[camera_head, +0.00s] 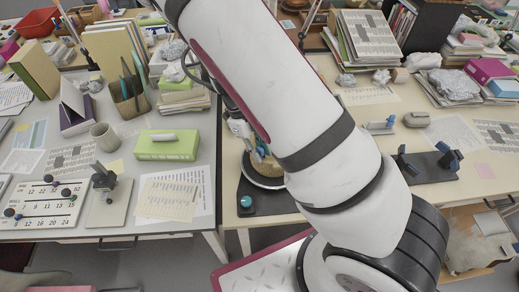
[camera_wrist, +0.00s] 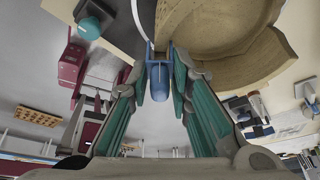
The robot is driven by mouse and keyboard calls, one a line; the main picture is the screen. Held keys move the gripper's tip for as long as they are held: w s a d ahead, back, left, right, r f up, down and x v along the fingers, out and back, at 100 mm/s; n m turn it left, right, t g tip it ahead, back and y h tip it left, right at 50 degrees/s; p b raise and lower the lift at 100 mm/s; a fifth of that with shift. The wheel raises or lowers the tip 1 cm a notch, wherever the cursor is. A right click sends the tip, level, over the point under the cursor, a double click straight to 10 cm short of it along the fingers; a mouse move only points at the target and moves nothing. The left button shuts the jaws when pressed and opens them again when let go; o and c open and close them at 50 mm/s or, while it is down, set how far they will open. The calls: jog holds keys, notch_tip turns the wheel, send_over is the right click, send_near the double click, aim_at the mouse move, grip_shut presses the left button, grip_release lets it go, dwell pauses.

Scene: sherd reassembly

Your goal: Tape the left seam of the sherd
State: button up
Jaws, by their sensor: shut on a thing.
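A tan, curved pottery piece (camera_wrist: 225,35) fills the top right of the wrist view, its broken rim facing me. My gripper (camera_wrist: 159,72) is shut on a small blue piece (camera_wrist: 159,84) at the pottery's lower left edge. I cannot tell whether the blue piece touches the pottery or what kind of tool it is. In the head view my arm hides most of the pottery and its seams.
A dark stand with blue parts (camera_head: 428,165) and a small holder (camera_head: 381,127) stand to the right. A green box (camera_head: 168,145) and a numbered board (camera_head: 45,205) lie on the left table.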

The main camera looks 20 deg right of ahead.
jog(key=shift+f, duration=0.9)
dwell(1.2)
jog(key=o, duration=0.8)
notch_tip(320, 180, up, 10)
dwell(0.3)
